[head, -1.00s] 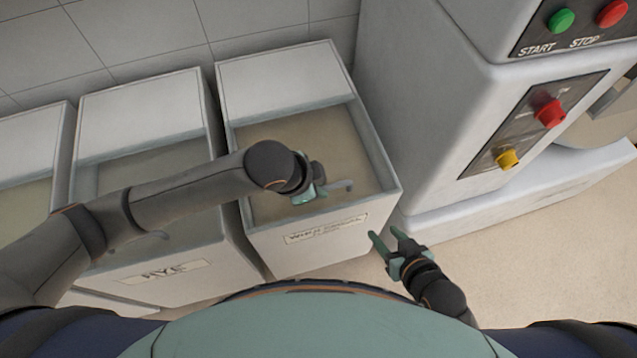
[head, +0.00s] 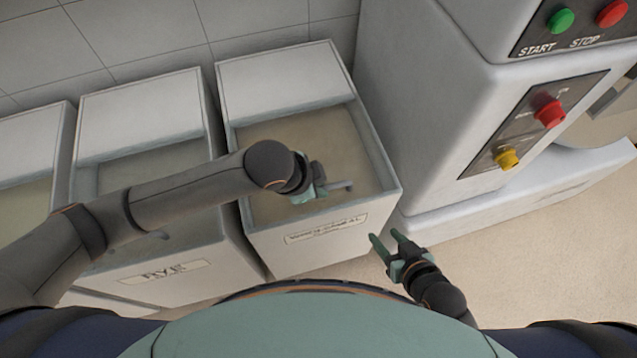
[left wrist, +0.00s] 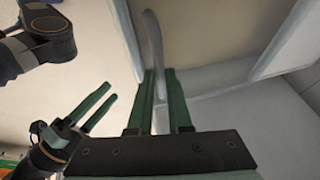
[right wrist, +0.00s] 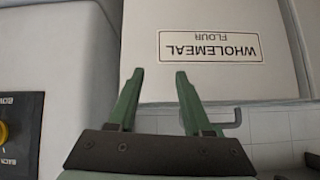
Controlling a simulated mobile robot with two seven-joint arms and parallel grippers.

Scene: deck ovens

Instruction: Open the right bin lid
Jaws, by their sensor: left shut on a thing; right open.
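The right bin (head: 392,186) is a grey box with a wholemeal flour label (head: 326,229) on its front; the label shows upside down in the right wrist view (right wrist: 209,46). A grey bar handle (head: 341,186) sits over the beige opening, near the bin's front edge. My left gripper (head: 318,190) is shut on this handle; in the left wrist view the handle (left wrist: 153,40) runs between its green fingers (left wrist: 160,98). My right gripper (head: 384,240) is open and empty, in front of the bin's right front corner.
The rye bin (head: 165,258) stands close on the left, with another bin (head: 30,150) beyond it. A white machine (head: 420,110) with buttons and knobs stands close on the right. Tiled wall is behind. Bare floor (head: 520,260) lies at the lower right.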

